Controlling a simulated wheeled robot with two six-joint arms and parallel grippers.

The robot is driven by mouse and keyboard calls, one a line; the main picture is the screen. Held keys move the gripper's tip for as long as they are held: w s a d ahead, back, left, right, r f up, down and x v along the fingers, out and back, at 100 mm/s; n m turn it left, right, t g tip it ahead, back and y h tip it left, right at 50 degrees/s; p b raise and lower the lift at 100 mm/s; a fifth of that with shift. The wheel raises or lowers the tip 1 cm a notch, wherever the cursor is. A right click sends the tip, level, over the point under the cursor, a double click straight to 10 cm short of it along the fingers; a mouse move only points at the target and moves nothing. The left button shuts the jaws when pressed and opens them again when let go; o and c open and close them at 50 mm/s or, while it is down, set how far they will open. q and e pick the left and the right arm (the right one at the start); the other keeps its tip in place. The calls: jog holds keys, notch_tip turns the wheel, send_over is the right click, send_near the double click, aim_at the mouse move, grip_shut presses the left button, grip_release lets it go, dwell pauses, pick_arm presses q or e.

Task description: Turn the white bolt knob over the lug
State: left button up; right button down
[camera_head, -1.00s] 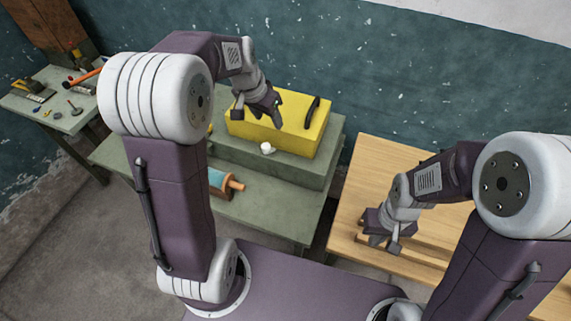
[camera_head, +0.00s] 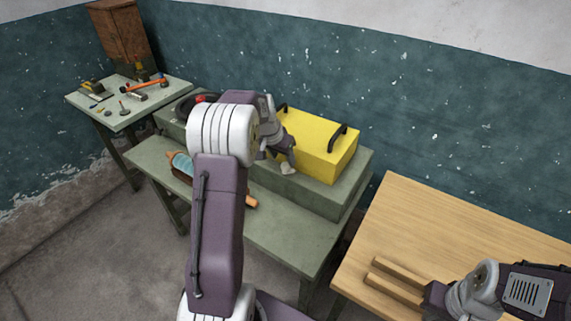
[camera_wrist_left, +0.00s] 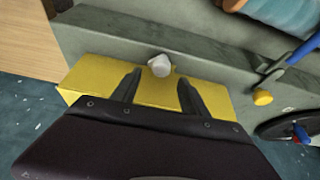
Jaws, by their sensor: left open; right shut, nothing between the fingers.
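The white bolt knob (camera_head: 287,169) sits at the front foot of the yellow box (camera_head: 318,148), on the grey-green raised block (camera_head: 320,190). In the left wrist view the knob (camera_wrist_left: 160,66) lies ahead of my left gripper (camera_wrist_left: 160,88), roughly midway between its spread fingers. The left gripper (camera_head: 283,153) is open and close to the knob; I cannot tell if it touches. The lug cannot be made out. My right gripper (camera_head: 432,298) is shut and empty, low over the wooden table.
The yellow box has black handles (camera_head: 338,137). A blue-and-orange roller (camera_head: 181,164) lies on the lower green bench. A yellow knob (camera_wrist_left: 263,97) and a blue handle (camera_wrist_left: 304,48) are at the right in the wrist view. Wooden bars (camera_head: 392,272) lie on the wooden table (camera_head: 470,225).

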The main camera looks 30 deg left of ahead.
aim_at(286, 165)
pick_arm(q)
jog(key=x, duration=0.4)
jog(key=shift+w+a+f, duration=0.15)
jog(key=shift+a+f, duration=0.1)
jog(key=shift+f, duration=0.05)
jog(key=shift+d+f, duration=0.1)
